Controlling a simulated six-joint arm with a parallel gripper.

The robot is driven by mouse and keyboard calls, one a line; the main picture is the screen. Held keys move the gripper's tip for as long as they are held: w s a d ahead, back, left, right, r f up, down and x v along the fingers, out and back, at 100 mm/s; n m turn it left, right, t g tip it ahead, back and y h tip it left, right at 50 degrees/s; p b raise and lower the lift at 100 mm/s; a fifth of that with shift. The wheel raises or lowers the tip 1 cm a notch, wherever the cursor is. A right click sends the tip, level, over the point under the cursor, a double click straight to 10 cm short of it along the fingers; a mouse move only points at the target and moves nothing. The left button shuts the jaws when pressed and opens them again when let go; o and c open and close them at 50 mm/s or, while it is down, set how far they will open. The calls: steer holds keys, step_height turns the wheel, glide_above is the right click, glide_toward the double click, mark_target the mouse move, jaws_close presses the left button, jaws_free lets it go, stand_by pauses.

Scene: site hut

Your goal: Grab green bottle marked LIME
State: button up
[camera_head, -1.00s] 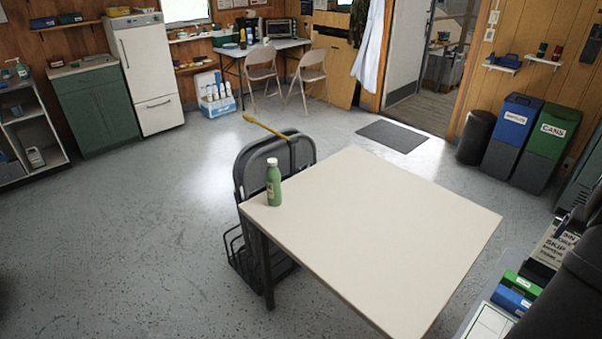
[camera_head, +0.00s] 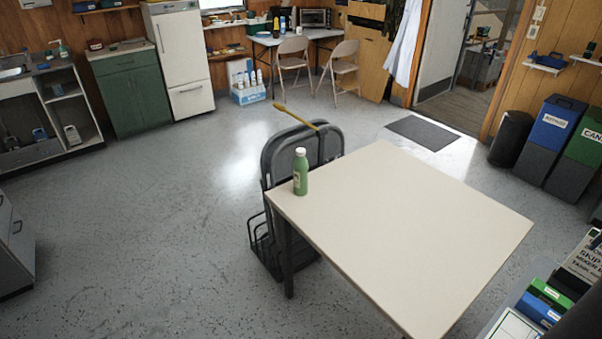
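A green bottle (camera_head: 300,174) with a white cap stands upright near the left corner of a pale square table (camera_head: 410,230). Its label is too small to read here, so I cannot tell whether it says LIME. Nothing touches the bottle apart from the table top. My gripper is not in view.
Dark folded chairs (camera_head: 275,160) and a black wire rack (camera_head: 262,245) stand against the table's left side, with a yellow stick (camera_head: 296,117) above. A side surface with a green box (camera_head: 549,293) is at lower right. Floor at left is open.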

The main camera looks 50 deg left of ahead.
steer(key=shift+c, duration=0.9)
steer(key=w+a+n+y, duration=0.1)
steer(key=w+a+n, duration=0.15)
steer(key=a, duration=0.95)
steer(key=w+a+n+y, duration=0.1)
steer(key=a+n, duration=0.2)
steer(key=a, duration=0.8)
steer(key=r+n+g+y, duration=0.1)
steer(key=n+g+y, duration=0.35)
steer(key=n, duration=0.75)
glide_above(304, 163)
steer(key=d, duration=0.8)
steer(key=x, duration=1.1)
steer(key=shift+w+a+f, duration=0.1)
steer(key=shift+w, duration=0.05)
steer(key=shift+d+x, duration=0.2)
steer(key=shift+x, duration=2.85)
